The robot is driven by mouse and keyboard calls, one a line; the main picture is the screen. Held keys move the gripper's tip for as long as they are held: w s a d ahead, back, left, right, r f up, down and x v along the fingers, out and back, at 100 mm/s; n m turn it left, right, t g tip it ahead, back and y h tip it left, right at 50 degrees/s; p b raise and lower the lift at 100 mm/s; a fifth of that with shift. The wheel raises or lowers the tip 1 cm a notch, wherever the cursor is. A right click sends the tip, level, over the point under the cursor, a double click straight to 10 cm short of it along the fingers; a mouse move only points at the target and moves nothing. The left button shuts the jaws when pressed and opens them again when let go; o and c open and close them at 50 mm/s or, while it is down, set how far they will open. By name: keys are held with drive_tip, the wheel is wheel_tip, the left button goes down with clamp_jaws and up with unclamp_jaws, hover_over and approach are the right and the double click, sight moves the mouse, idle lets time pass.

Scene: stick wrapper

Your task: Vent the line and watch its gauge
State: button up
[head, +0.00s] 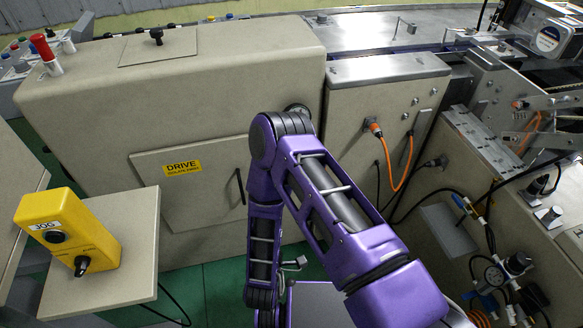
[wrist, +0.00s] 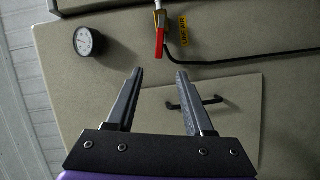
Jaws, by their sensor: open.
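In the wrist view, a round white-faced gauge (wrist: 88,41) with a dark rim sits on a beige panel, left of and beyond my fingertips. Its reading is too small to tell. A valve with a red lever (wrist: 160,40) is at the top centre, beyond the gap between my fingers, with a brass-coloured fitting above it. A yellow tag (wrist: 183,31) is just right of the lever. My gripper (wrist: 158,74) is open and empty, and its fingers appear apart from the valve. In the head view my gripper is not seen; only my purple arm shows.
A black hose (wrist: 255,57) runs right from near the valve. A black handle (wrist: 195,103) sits on a door beyond the right finger.

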drive_tip(key=w+b, duration=0.1)
drive_tip(key=w, duration=0.4)
drive_tip(key=w+d+f, duration=0.1)
drive_tip(key=w, duration=0.5)
drive_tip(key=w+b, duration=0.1)
drive_tip(key=w, duration=0.5)
drive_tip(key=shift+d+f+b, duration=0.25)
drive_tip(key=shift+d+b, duration=0.05)
drive_tip(key=shift+d, duration=0.1)
clamp_jaws()
idle(0.9)
